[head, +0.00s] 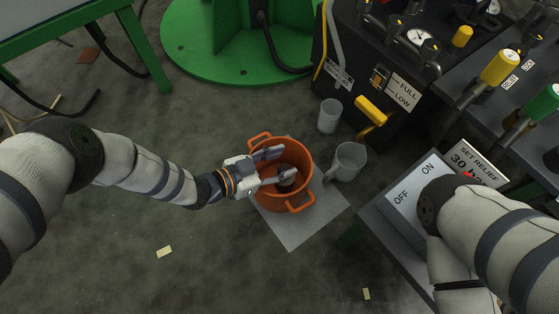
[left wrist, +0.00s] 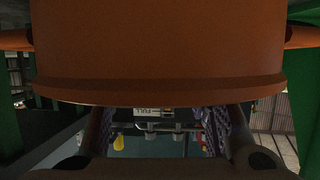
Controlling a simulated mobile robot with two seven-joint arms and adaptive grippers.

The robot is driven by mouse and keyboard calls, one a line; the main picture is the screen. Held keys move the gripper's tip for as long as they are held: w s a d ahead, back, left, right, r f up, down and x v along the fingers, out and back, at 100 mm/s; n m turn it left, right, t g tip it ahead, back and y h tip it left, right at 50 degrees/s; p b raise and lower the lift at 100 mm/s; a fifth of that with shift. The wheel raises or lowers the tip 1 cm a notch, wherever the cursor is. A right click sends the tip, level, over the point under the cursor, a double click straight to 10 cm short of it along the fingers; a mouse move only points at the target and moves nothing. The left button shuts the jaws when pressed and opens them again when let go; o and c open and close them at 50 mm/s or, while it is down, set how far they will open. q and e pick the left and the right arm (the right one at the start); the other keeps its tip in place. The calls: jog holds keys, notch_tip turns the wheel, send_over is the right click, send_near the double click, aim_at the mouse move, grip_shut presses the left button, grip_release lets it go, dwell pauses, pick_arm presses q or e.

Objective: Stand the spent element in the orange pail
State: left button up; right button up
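The orange pail (head: 306,165) stands on a grey sheet on the floor; its outer wall (left wrist: 160,45) and rim fill the top of the left wrist view. A dark, short cylindrical thing (head: 286,183), probably the spent element, shows inside the pail; its lower part is hidden and I cannot tell whether it is upright or tilted. My left gripper (head: 288,161) reaches over the pail's left rim with its two fingers spread and nothing seen between them. The spread fingers also show in the left wrist view (left wrist: 160,122). My right gripper is out of view.
A black machine (head: 345,90) with gauges and an ON/OFF panel (head: 415,187) are farther right. A green base (head: 200,50) is behind. Floor at the front is mostly clear.

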pick_arm(q)
jog(key=shift+r, duration=0.2)
jog(key=p+v, duration=0.6)
jog(key=v, duration=0.6)
jog(key=shift+r, duration=0.4)
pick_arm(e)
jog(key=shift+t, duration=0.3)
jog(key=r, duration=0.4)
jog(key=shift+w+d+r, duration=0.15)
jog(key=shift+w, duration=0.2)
